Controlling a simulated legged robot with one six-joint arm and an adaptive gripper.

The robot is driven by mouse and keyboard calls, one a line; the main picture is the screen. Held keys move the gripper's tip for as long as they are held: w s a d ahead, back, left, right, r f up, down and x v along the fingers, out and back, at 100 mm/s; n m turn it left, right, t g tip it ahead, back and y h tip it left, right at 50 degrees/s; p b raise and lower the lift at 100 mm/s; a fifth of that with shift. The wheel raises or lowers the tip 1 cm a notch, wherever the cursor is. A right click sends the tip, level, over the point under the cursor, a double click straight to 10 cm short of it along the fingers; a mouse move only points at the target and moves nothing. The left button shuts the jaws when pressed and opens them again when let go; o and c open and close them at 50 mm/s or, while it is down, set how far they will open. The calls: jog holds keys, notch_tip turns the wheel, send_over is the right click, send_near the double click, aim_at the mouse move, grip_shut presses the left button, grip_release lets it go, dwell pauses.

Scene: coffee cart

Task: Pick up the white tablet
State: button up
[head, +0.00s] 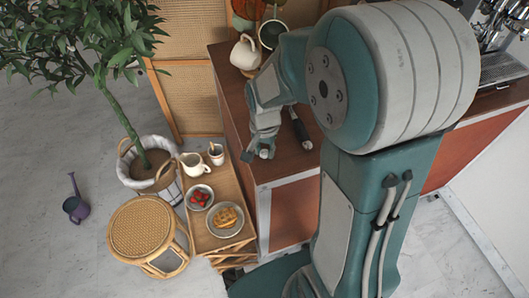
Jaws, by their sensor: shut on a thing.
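My gripper (260,152) is low over the front left corner of the wooden cart top (281,168), with its fingers pointing down. It is shut on a small pale thing (265,153) at the fingertips, which looks like the white tablet. Most of it is hidden by the fingers, and its shape is too small to make out. I cannot tell whether it touches the cart top. No other white tablet shows.
A cream pitcher (245,53) and a dark-mouthed cup (272,34) stand farther back. Left and lower are a wooden tray table (206,236) with food, a wicker stool (148,232) and a potted tree (150,170).

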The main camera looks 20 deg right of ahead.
aim_at(265, 152)
jog(key=shift+r, duration=0.6)
notch_tip(265, 152, up, 2)
jog(key=shift+s+r, duration=0.1)
jog(key=shift+r, duration=0.05)
jog(key=s+r, duration=0.9)
jog(key=s, duration=0.4)
jog(key=shift+s+r, duration=0.2)
jog(key=shift+s, duration=0.15)
jog(key=shift+d, duration=0.1)
